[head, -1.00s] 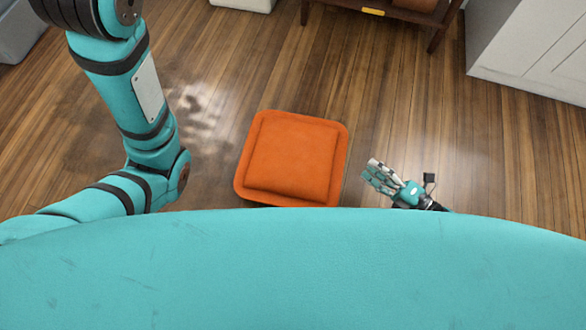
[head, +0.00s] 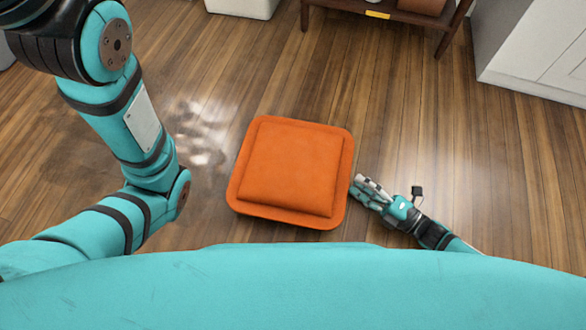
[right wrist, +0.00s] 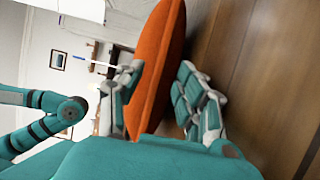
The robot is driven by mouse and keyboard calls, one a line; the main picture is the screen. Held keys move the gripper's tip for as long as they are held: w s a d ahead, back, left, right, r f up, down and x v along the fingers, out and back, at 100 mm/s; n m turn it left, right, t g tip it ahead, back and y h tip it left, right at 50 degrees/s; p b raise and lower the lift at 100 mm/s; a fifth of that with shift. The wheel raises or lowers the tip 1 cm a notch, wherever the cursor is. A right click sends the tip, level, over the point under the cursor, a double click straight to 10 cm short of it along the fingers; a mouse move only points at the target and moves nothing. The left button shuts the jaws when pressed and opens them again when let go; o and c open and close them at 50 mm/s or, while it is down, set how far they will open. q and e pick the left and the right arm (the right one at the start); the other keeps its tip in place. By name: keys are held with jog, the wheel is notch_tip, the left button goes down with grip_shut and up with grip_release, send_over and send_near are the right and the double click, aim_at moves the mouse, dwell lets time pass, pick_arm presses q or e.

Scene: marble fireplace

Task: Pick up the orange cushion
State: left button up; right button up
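The square orange cushion (head: 287,168) lies flat, left of my right gripper in the head view. In the right wrist view the cushion (right wrist: 155,60) appears edge-on, with its rim between the fingers. In the right wrist view my right gripper (right wrist: 160,82) is open, with fingers on either side of the cushion's rim. A narrow gap shows beside the right-hand fingers; contact on the other side is unclear. My left gripper is out of view.
Wooden floor (head: 420,130) lies clear around the cushion. A dark wooden shelf (head: 390,14) stands at the top, a white block (head: 241,7) to its left and a white cabinet (head: 535,50) at the upper right.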

jog(key=b+x, duration=0.1)
jog(key=x, duration=0.2)
jog(key=shift+w+a, duration=0.2)
jog(key=shift+a, duration=0.1)
grip_shut()
